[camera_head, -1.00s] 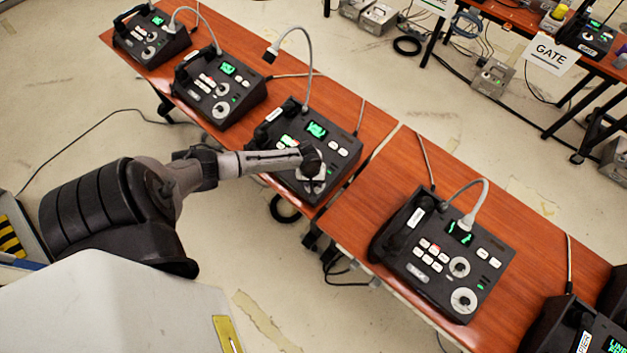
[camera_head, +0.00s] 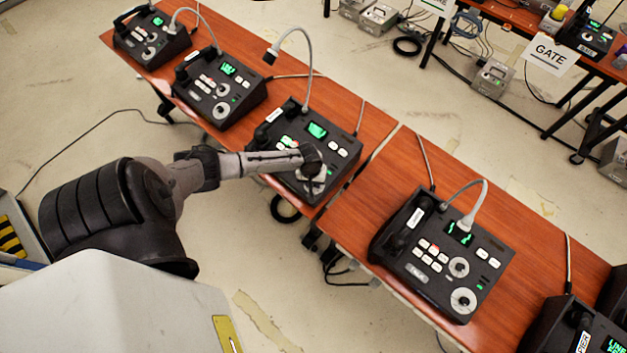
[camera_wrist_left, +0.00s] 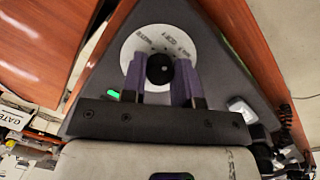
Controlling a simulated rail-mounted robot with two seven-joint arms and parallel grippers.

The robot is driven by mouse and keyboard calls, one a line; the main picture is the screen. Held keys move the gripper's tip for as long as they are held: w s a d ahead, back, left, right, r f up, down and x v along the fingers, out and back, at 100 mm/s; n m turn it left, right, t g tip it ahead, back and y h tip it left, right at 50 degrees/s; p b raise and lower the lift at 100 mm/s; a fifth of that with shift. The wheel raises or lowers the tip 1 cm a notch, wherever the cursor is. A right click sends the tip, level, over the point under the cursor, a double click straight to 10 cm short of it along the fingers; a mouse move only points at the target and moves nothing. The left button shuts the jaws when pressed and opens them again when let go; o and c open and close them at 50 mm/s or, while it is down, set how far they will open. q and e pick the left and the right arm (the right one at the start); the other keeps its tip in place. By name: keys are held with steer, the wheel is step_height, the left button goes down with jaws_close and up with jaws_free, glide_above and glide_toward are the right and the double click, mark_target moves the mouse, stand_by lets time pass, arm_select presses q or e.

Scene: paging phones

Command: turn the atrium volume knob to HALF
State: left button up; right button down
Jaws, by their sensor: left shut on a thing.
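The paging phone under my left arm (camera_head: 343,140) is a black desk unit with a lit green screen, white buttons and a gooseneck microphone. Its label is too small to read, so I cannot tell from it that this is the atrium phone. My left gripper (camera_head: 314,170) is over the front part of this phone and hides most of its knobs. In the left wrist view a black round knob (camera_wrist_left: 160,70) sits on a white printed dial (camera_wrist_left: 140,42). The two purple fingers of the left gripper (camera_wrist_left: 160,80) are shut on the knob, one on each side. My right gripper is not in view.
Other paging phones stand on the wooden tables: one to the right (camera_head: 440,250) and one to the left (camera_head: 218,88). Gooseneck microphones (camera_head: 292,40) rise from the units. A GATE sign (camera_head: 550,55) hangs at a back table. Cables lie on the floor.

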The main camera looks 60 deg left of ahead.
arm_select(q)
steer(key=m+p, duration=0.2)
steer(key=m, duration=0.2)
steer(key=shift+r+g+y, duration=0.1)
steer(key=shift+g+y, duration=0.2)
steer(key=shift+y, duration=0.1)
steer(key=shift+m+y+p, duration=0.3)
steer(key=shift+m+p, duration=0.05)
steer(key=shift+m, duration=0.95)
steer(key=o, duration=0.6)
steer(key=shift+o, duration=0.2)
